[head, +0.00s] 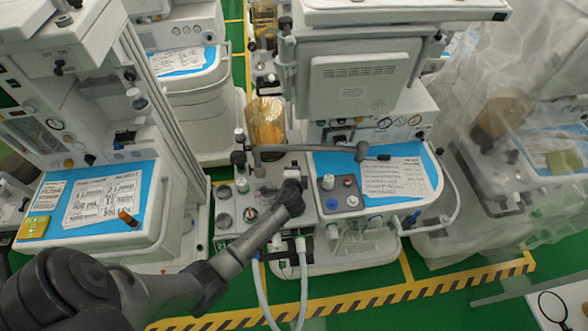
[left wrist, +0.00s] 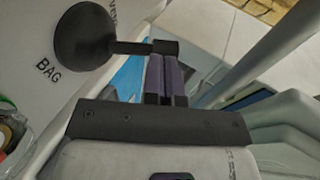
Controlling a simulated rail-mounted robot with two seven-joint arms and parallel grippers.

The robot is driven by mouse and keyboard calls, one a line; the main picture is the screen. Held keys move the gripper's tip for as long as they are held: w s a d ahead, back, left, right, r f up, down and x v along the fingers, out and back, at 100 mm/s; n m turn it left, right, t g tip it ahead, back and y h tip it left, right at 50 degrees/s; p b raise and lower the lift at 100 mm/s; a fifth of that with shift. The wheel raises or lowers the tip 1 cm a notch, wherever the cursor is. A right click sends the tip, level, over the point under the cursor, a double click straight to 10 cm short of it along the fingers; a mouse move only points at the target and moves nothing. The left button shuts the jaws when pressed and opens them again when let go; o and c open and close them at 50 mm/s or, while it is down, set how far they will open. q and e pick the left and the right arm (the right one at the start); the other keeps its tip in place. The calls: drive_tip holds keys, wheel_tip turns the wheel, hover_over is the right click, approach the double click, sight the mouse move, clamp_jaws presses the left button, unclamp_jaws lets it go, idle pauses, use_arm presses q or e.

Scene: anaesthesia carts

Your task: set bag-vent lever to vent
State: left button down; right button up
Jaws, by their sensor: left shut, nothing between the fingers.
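The bag-vent lever (left wrist: 130,47) shows in the left wrist view as a black round hub with a thin arm ending in a small block at the right. The printed word BAG (left wrist: 48,69) is below left of the hub. A partly cut-off word that looks like VENT (left wrist: 114,12) is above right. The lever arm points right, directly at neither word. My left gripper (left wrist: 165,60) is shut and empty, its fingertips right at the lever's end block; touching or just apart I cannot tell. In the head view my left gripper (head: 291,176) is over the middle machine, where I cannot make out the lever.
The middle anaesthesia machine has a blue worktop (head: 330,160), an amber canister (head: 265,122), a grey jointed arm (head: 310,149) and pale hoses (head: 302,290). Another machine (head: 110,200) stands left; a plastic-covered one (head: 530,160) stands right. Striped floor tape (head: 400,293) runs in front.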

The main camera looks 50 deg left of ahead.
use_arm(q)
drive_tip(key=r+p+v, duration=0.1)
drive_tip(key=p+v, duration=0.2)
drive_tip(key=v, duration=1.1)
drive_tip(key=shift+w+a, duration=0.15)
drive_tip(key=shift+a, duration=0.05)
